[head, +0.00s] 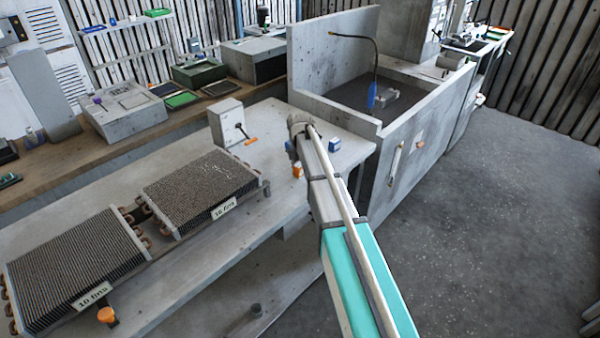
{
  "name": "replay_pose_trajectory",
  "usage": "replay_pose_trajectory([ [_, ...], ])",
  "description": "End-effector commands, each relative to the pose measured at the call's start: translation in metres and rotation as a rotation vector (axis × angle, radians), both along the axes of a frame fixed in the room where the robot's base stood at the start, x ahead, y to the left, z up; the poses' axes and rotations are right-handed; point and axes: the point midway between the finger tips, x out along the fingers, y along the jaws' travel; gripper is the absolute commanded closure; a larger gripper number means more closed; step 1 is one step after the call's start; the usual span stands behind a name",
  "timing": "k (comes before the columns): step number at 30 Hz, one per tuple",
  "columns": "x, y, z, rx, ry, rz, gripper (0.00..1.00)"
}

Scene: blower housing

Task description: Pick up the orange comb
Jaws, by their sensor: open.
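A small orange block-like piece (298,170) with a pale face lies on the grey bench, just left of my arm. It may be the orange comb, but its teeth cannot be made out. A similar blue piece (334,145) lies on the bench right of the arm. My arm reaches from the lower right to above the bench, its far end close to the orange piece. My gripper's jaws cannot be seen.
Two finned coils, a nearer one (75,268) and a farther one (200,190), lie on the bench. An orange-topped knob (107,316) is at the front edge. A grey box (230,122) stands behind. The floor at right (500,200) is clear.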

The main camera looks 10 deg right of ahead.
Motion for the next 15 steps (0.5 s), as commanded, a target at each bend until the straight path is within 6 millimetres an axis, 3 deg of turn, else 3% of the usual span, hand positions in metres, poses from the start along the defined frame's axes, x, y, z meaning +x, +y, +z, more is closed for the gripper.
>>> replay_pose_trajectory([
  [13, 0.0000, -0.0006, 0.0004, 0.000, 0.000, -0.001, 0.17],
  [15, 0.0001, -0.0006, 0.0004, 0.000, 0.000, -0.001, 0.28],
])
